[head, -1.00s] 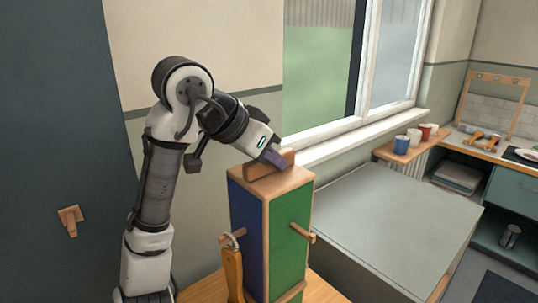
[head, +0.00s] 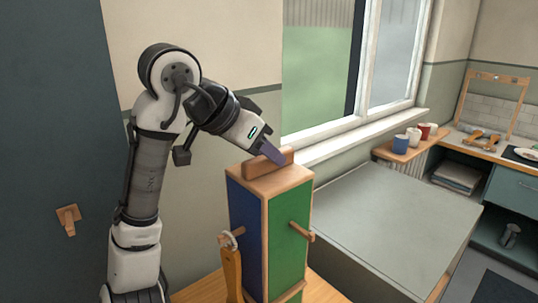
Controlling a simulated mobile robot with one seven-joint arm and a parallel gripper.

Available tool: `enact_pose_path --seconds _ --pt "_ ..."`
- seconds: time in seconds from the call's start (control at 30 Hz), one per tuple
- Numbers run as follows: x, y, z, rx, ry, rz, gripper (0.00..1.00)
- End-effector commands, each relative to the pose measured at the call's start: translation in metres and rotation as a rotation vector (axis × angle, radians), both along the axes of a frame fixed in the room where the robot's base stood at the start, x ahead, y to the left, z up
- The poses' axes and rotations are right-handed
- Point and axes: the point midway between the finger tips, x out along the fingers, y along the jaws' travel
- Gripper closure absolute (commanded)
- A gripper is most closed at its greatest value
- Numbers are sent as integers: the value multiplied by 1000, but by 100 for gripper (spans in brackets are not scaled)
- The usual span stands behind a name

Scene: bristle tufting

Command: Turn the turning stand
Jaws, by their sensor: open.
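The turning stand (head: 287,235) is a tall wooden-edged box with a blue face on the left and a green face on the right. A wooden bar handle (head: 262,168) lies across its top. Pegs stick out from its faces, and a wooden-handled tool (head: 232,270) hangs from the peg on the blue side. My gripper (head: 275,155) is open and tilted down at the top handle, with its purple finger just behind or against the bar. I cannot tell whether it touches. The other finger is hidden.
The stand is on a wooden table (head: 325,290). A large grey-topped surface (head: 400,225) lies to the right. Cups (head: 401,144) stand on a ledge by the window. A wooden wall hook (head: 69,217) is on the dark panel at left.

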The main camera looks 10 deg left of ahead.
Motion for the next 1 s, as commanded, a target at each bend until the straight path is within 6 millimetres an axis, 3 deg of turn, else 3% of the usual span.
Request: enact_pose_path --seconds 0.5,1.0 --pt "-60 46 75 1 -2 4 58" --pt "-67 51 85 -1 -1 0 58"
